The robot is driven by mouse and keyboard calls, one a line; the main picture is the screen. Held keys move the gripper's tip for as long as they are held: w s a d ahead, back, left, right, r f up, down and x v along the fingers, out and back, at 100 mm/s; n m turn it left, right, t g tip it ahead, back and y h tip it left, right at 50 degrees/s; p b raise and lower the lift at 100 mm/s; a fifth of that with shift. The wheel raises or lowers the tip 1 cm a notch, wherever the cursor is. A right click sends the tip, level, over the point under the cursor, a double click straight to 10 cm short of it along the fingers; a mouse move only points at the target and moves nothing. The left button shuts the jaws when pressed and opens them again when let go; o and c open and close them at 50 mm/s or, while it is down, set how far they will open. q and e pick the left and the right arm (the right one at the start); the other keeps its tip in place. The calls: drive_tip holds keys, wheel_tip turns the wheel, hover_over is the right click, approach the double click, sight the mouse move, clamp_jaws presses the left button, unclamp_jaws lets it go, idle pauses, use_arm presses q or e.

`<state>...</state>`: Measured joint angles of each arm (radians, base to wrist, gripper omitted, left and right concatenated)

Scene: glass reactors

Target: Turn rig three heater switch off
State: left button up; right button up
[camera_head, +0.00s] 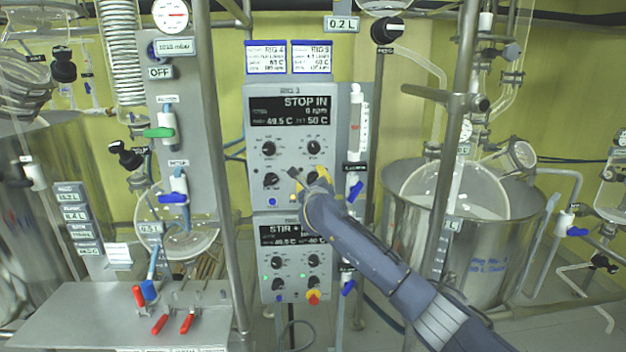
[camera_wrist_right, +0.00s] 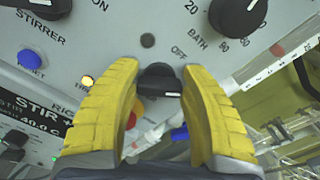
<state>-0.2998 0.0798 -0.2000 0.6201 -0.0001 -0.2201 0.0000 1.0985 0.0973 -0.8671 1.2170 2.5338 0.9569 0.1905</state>
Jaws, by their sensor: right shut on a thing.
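The rig three control box (camera_head: 265,187) is the upper grey panel, with a dark display (camera_head: 290,110) reading "STOP IN". My right gripper (camera_head: 309,180) reaches its lower right part from the lower right. In the wrist view my yellow fingers (camera_wrist_right: 160,76) are shut on a small black switch knob (camera_wrist_right: 158,80), one finger on each side. In the head view the gripper largely hides this knob. My left gripper is not in view.
A second control box (camera_head: 265,238) sits directly below, with a red-and-yellow button (camera_head: 313,297). Nearby on the panel are a bath dial (camera_wrist_right: 238,14), a blue button (camera_wrist_right: 29,59) and a lit amber lamp (camera_wrist_right: 88,80). A steel vessel (camera_head: 480,255) stands at right.

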drive_tip(key=n, duration=0.5)
drive_tip(key=shift+a+f, duration=0.1)
drive_tip(key=n, duration=0.5)
drive_tip(key=shift+f+n, duration=0.1)
drive_tip(key=shift+n, duration=0.2)
idle(0.3)
drive_tip(key=o, duration=1.2)
drive_tip(key=s, duration=1.2)
drive_tip(key=shift+d, duration=0.3)
drive_tip(key=shift+f, duration=0.1)
